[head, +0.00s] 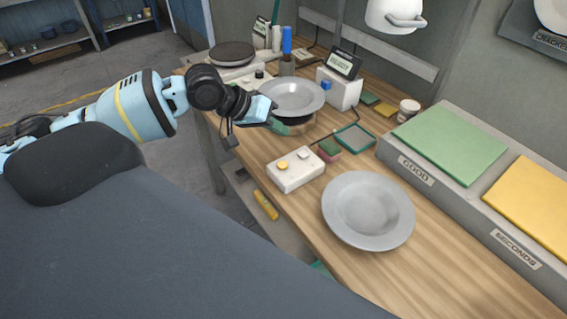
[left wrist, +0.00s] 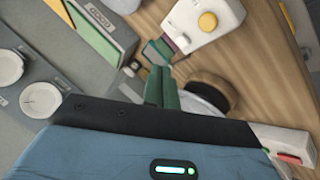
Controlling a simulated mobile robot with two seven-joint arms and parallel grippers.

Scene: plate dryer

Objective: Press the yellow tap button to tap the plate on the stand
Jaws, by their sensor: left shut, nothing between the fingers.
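A white box (head: 297,176) with a yellow button (head: 282,165) and a pale button (head: 303,154) sits on the wooden table. In the left wrist view the yellow button (left wrist: 207,21) shows at top. A grey plate (head: 295,97) rests on the stand (head: 291,128), behind the box. My left gripper (head: 274,122) is beside this plate, at its left edge, apart from the button. Its green fingers (left wrist: 161,82) are shut and empty; they are partly hidden in the head view. My right gripper is not in view.
A second grey plate (head: 368,210) lies right of the box. A green and reddish sponge (head: 329,148) is close to the box, and a teal tray (head: 355,138) is behind. A raised shelf holds a green mat (head: 447,140) and a yellow mat (head: 532,197). Bare table lies nearer me.

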